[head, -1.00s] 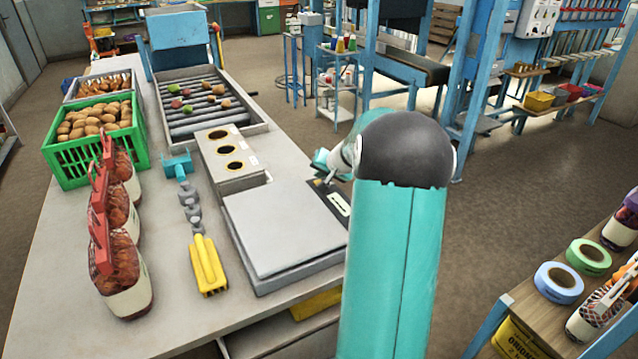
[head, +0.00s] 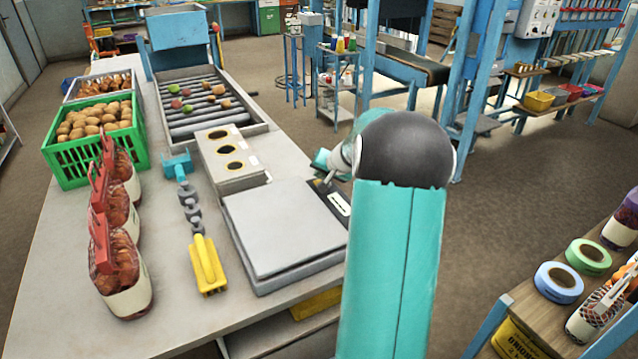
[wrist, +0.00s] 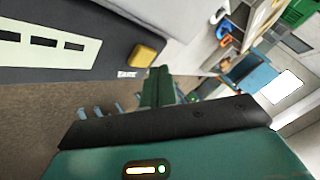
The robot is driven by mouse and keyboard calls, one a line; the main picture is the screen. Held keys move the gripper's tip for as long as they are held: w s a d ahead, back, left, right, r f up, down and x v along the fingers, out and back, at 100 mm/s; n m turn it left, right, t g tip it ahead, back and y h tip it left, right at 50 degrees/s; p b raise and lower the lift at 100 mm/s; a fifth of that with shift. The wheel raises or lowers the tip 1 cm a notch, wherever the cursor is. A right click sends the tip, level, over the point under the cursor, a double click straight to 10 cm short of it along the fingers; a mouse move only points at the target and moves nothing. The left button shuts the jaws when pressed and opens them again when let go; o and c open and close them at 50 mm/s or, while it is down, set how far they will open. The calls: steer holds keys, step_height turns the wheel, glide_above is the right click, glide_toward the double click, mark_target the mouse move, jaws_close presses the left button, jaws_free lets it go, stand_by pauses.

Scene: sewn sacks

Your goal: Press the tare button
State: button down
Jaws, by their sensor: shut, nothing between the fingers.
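The scale (head: 285,228) sits on the table with a bare, flat grey platform. Its dark control panel (head: 318,197) is on the right side, with a pale display (head: 339,204). In the wrist view, the yellow tare button (wrist: 143,55) stands on the panel's edge beside the display (wrist: 45,40), with a TARE label under it. My gripper (head: 321,160) is over the far end of the panel. In the wrist view, my gripper's green fingers (wrist: 158,88) are together and empty, close beside the button. I cannot tell whether they touch it. My arm hides part of the scale's right side.
A box with round holes (head: 230,158) stands directly behind the scale. A green crate of potatoes (head: 95,140) and a roller tray (head: 205,105) are farther back.

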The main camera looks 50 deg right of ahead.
steer(key=shift+f, duration=0.15)
stand_by(0.7)
steer(key=shift+f, duration=0.3)
steer(key=shift+f, duration=0.45)
stand_by(0.8)
steer(key=shift+r, duration=0.9)
steer(key=shift+r, duration=2.5)
